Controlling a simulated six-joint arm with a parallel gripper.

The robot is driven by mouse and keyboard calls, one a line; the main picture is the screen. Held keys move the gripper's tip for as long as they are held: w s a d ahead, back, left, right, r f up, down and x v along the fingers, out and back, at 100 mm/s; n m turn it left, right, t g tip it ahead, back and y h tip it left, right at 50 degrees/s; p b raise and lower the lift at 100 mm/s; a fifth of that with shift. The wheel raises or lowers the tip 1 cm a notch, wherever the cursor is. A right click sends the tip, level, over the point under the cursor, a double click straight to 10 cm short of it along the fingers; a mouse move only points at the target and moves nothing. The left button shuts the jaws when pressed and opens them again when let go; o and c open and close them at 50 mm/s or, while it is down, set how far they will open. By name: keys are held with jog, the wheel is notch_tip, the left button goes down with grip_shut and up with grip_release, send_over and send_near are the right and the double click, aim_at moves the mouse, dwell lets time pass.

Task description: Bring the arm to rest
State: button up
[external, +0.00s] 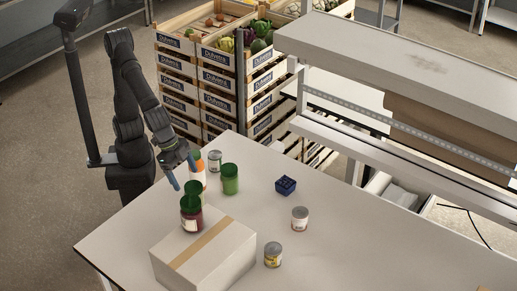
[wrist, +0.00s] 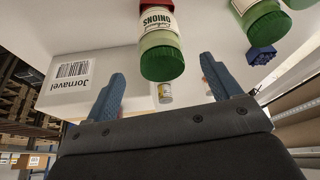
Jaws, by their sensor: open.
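My gripper (external: 181,170) is over the table's left part, close to the jars. In the wrist view its two blue fingers (wrist: 163,88) are spread wide with nothing between them. A jar labelled onions (wrist: 160,45) with a green lid lies beyond the fingers, apart from them. A dark red jar (external: 191,219) with a green lid appears to stand on the cardboard box (external: 215,262). A green jar (external: 230,182) stands to the right of my gripper. A white container with an orange top (external: 198,169) is right by the fingers, partly hidden; contact cannot be told.
A can (external: 214,160) stands behind the jars. Two more cans, one (external: 300,219) at the right and one (external: 273,255) by the box, and a small blue crate (external: 286,185) are on the white table (external: 370,250). Stacked produce crates (external: 215,78) and a shelf frame (external: 400,60) stand behind.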

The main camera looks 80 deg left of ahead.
jog(key=x, duration=0.8)
jog(key=shift+f, duration=0.35)
notch_tip(320, 180, up, 5)
jog(key=shift+f, duration=0.2)
jog(key=s+r, duration=0.6)
jog(key=s, duration=0.5)
send_near(192, 186)
jog(key=w+d+f, duration=0.2)
jog(key=w+f, duration=0.4)
jog(key=w, duration=0.3)
jog(key=w+a+f, duration=0.1)
jog(key=w+f, duration=0.2)
jog(key=w, duration=0.2)
jog(key=w+a+f, duration=0.1)
jog(key=w+f, duration=0.1)
jog(key=w, duration=0.4)
jog(key=shift+w+a+f, duration=0.3)
jog(key=shift+f, duration=0.1)
jog(key=o, duration=0.4)
